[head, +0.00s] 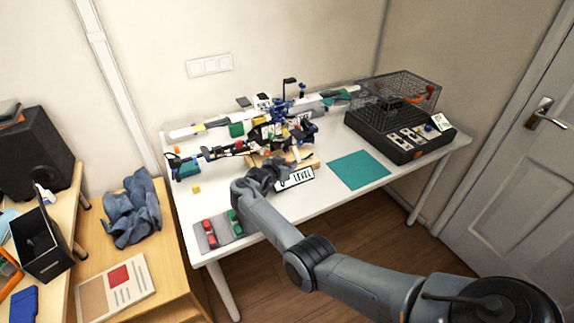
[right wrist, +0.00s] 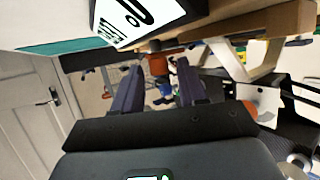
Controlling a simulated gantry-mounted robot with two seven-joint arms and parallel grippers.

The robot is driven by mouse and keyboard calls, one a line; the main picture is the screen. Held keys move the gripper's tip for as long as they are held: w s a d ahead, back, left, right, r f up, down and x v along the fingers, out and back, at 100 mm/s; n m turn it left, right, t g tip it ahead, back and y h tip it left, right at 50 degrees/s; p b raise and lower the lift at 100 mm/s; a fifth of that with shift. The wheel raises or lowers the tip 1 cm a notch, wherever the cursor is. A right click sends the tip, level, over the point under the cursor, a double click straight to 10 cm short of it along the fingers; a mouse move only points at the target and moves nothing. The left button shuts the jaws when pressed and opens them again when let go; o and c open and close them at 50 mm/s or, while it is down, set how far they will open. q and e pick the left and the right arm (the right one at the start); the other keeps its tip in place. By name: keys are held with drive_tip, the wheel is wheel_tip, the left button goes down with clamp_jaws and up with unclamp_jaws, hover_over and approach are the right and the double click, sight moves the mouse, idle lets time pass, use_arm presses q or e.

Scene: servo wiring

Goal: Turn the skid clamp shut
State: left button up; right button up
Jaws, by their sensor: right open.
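My right gripper (head: 270,172) is low over the front of the white table, beside the wooden base (head: 306,163) of the assembly. In the right wrist view its two dark fingers (right wrist: 158,68) are apart. An orange-red part (right wrist: 157,63) and a small blue part (right wrist: 165,88) show in the gap between them, apparently beyond the fingertips. I cannot tell whether either belongs to the skid clamp, and I cannot pick out the clamp in the head view. A crowded assembly with blue parts (head: 300,107) stands just behind the gripper. My left gripper is not in view.
A white "LEVEL" sign (head: 295,179) stands close to the gripper. A teal mat (head: 358,170) lies bare to its right. A black box with a mesh cage (head: 400,92) stands at the table's right end. A grey tray (head: 226,231) with red and green pieces lies front left.

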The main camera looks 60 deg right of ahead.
drive_tip(key=shift+a+f, duration=0.15)
drive_tip(key=shift+f, duration=0.25)
